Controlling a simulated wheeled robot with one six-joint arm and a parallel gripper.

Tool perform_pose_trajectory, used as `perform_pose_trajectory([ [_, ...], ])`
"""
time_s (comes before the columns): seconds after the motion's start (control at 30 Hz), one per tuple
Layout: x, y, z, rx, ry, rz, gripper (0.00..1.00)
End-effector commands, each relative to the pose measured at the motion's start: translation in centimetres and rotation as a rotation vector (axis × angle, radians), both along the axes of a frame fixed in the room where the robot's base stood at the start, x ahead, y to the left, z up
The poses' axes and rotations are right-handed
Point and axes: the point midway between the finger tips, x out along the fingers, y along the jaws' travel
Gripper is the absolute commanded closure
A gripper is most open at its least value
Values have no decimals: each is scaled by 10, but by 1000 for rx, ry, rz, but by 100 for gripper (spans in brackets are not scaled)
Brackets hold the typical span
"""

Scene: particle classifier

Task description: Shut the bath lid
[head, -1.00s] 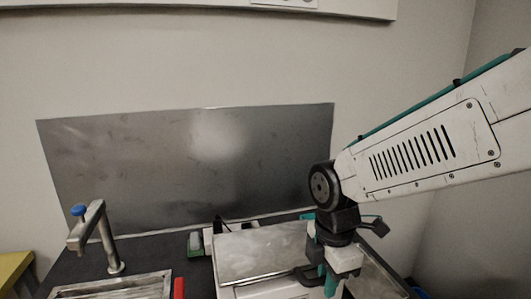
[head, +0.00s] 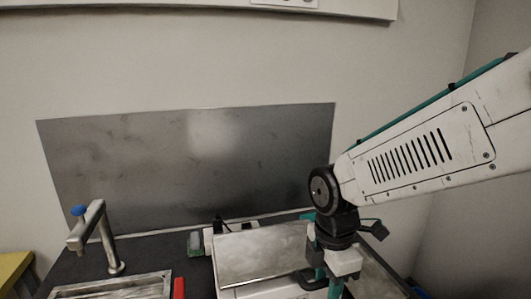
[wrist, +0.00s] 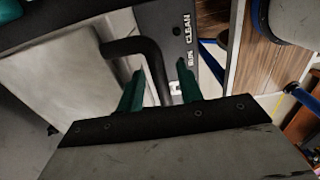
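The bath lid (head: 262,252) is a metal plate on the white bath unit, at the bottom centre of the head view. Its metal surface (wrist: 62,85) fills the left of the wrist view. A bent black handle (wrist: 150,55) extends from the lid's edge. My gripper (wrist: 160,72) has its green fingers on either side of the handle, with gaps visible, so it looks open around it. In the head view my gripper (head: 332,283) is at the lid's right front corner. How far the lid is tilted is hard to tell.
A tap with a blue knob (head: 78,210) stands at a sink (head: 115,287) on the left. A red object (head: 178,288) and a green-and-white item (head: 195,243) are left of the bath. A metal panel (head: 130,160) covers the wall behind. A panel marked CLEAN and RUN (wrist: 178,30) lies beyond the handle.

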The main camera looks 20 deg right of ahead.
Motion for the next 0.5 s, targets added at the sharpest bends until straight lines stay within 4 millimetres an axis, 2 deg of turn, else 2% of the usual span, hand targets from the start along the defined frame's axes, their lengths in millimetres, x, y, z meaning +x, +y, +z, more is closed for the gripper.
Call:
perform_pose_trajectory([
  [0.5, 1, 0, 39, 0, -3, 0, 64],
])
